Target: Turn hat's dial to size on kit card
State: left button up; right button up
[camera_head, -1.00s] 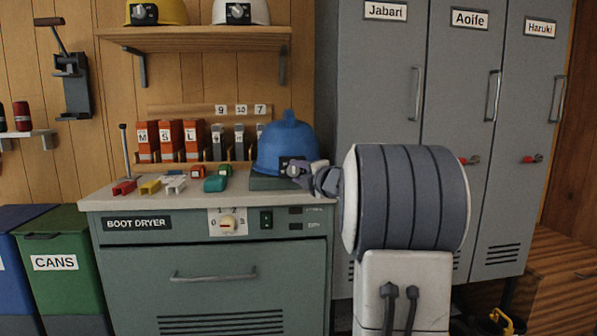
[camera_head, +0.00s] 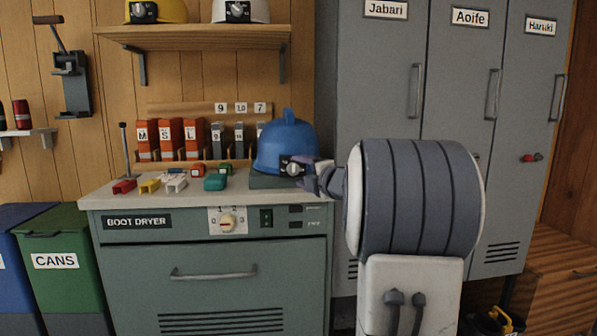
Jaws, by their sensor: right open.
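The blue hard hat (camera_head: 284,146) sits on a dark green block (camera_head: 262,182) at the right end of the boot dryer's top. Its black dial plate with a pale round knob (camera_head: 291,168) faces me at the hat's lower front. My right gripper (camera_head: 309,176) is open just right of the dial, apart from the knob as far as I can tell. My right arm's large grey link hides most of the gripper's wrist. I cannot make out a kit card with a size on it. My left gripper is not in view.
The boot dryer top (camera_head: 107,199) holds several small coloured pieces and a teal item (camera_head: 215,182). Labelled red boxes (camera_head: 170,136) stand behind. A shelf (camera_head: 190,40) above bears yellow and white hats. Grey lockers (camera_head: 385,100) stand behind my right arm.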

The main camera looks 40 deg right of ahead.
jog(key=s+a+p, duration=0.1)
jog(key=s, duration=0.7)
jog(key=shift+s+a+r, duration=0.25)
jog(key=shift+r, duration=0.05)
